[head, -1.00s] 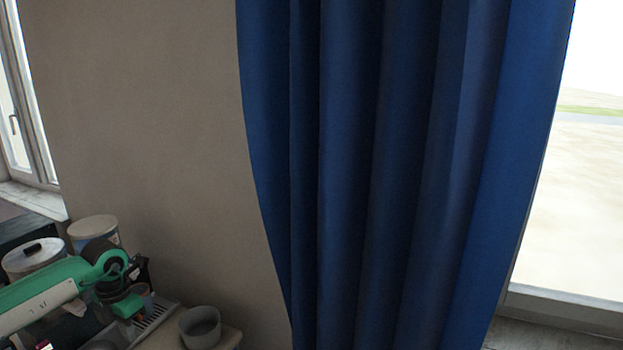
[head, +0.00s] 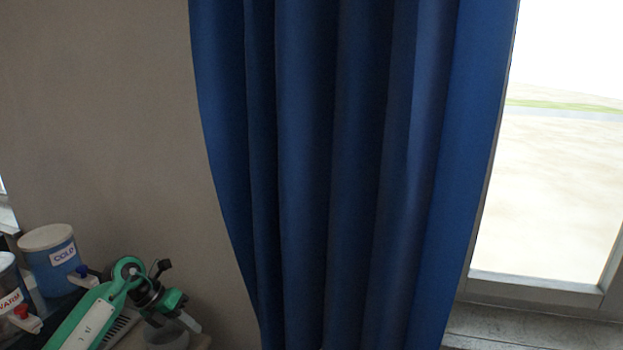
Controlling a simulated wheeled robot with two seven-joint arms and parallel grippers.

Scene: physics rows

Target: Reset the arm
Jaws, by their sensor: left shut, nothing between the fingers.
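My left arm, green and white, comes in at the bottom left in the head view. My left gripper (head: 170,306), dark with green parts, is at its end, shut and empty. It is above the counter, in front of a grey bowl (head: 167,338), which it partly hides. I cannot tell whether it touches the bowl. My right gripper is not in view.
A blue dispenser labelled COLD (head: 52,262) and one labelled WARM (head: 10,292) stand left of my arm, with a drip tray (head: 118,328) partly hidden behind it. A blue curtain (head: 340,170) hangs beside a window (head: 555,190) at the right.

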